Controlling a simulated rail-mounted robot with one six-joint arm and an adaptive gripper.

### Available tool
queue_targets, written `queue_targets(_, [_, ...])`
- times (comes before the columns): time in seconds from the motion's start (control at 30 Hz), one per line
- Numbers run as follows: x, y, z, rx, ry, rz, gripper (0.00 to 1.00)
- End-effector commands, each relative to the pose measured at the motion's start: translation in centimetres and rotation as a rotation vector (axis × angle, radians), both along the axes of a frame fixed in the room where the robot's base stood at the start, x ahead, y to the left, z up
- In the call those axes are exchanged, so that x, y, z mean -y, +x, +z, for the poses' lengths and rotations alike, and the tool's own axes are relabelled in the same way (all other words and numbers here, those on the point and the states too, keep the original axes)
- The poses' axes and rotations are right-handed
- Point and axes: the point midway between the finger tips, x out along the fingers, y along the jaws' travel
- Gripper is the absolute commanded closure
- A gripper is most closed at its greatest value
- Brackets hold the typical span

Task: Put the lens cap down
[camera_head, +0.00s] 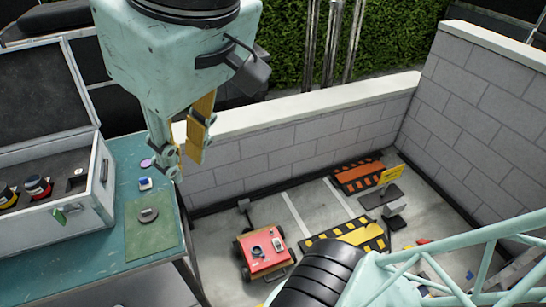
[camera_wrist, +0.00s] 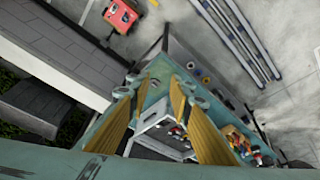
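A dark grey round disc (camera_head: 148,215), which looks like the lens cap, lies flat on the green mat (camera_head: 140,240) on the teal table (camera_head: 122,150). My gripper (camera_head: 179,163) points down above the table's right edge, behind and a little right of the mat in the head view. In the wrist view its yellow-padded fingers (camera_wrist: 160,88) stand apart with nothing seen between them. The disc is clear of the fingers. In the wrist view small round things lie on the table beyond the fingertips, too small to tell which is the cap.
An open grey case (camera_head: 75,228) with lenses stands left of the mat. A small blue-and-white item (camera_head: 145,184) and a purple disc (camera_head: 147,163) lie behind the mat. A red cart (camera_head: 262,252) stands on the floor to the right. A block wall (camera_head: 290,135) runs behind.

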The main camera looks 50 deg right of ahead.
Motion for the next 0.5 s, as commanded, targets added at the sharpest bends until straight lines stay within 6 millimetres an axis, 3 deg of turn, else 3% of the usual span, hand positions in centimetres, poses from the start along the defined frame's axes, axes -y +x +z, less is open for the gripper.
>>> queue_targets(0.03, [-0.1, -1.3, -0.7, -0.006, 0.012, -0.019, 0.80])
queue_targets(0.2, [0.0, -2.5, -0.7, 0.001, 0.021, -0.049, 0.80])
queue_targets(0.5, [0.0, -2.9, -0.7, 0.004, 0.022, -0.057, 0.80])
